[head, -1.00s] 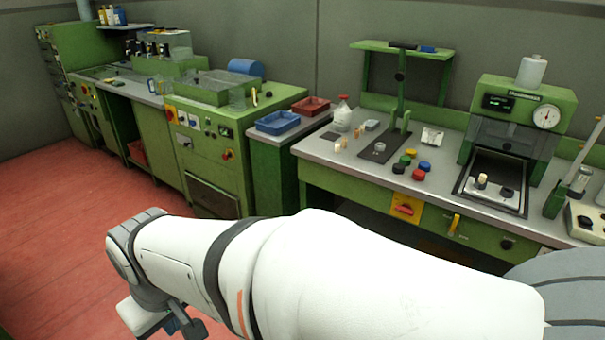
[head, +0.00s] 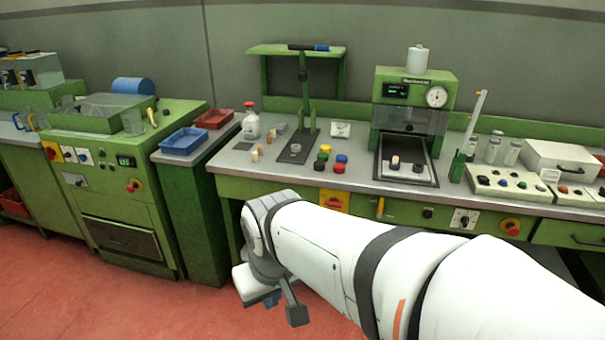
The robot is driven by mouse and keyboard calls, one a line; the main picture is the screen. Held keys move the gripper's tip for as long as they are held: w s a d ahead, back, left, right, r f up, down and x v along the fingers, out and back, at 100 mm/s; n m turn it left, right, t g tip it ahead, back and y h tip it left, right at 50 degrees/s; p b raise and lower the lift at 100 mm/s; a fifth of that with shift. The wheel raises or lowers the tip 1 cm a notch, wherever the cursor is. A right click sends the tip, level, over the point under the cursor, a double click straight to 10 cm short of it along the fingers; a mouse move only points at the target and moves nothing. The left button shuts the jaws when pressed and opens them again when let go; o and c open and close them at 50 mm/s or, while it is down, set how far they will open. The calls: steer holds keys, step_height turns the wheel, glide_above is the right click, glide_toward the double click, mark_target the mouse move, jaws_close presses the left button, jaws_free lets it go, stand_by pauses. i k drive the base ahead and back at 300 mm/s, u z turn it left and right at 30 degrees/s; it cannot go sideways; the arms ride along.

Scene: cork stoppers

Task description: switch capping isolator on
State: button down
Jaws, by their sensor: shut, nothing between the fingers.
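A yellow plate with a red rotary handle (head: 333,200), which looks like the capping isolator, is on the green front of the bench below the coloured caps. My arm covers part of the view just below it. The handle's position is too small to read, and no label is legible. My gripper (head: 284,304) hangs at the lower end of my arm, below and left of the isolator and apart from it. It is shut and empty. Its fingertips are small and partly hidden by my wrist.
Other controls nearby are a yellow lever (head: 380,207), a grey switch plate (head: 465,219) and a red mushroom button (head: 510,227). Another yellow-and-red switch (head: 53,151) is on the left machine (head: 110,200). Red floor (head: 100,300) is clear at lower left.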

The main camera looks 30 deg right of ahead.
mark_target(334, 202)
steer(key=z, duration=0.35)
steer(key=i, duration=1)
steer(key=z, duration=0.05)
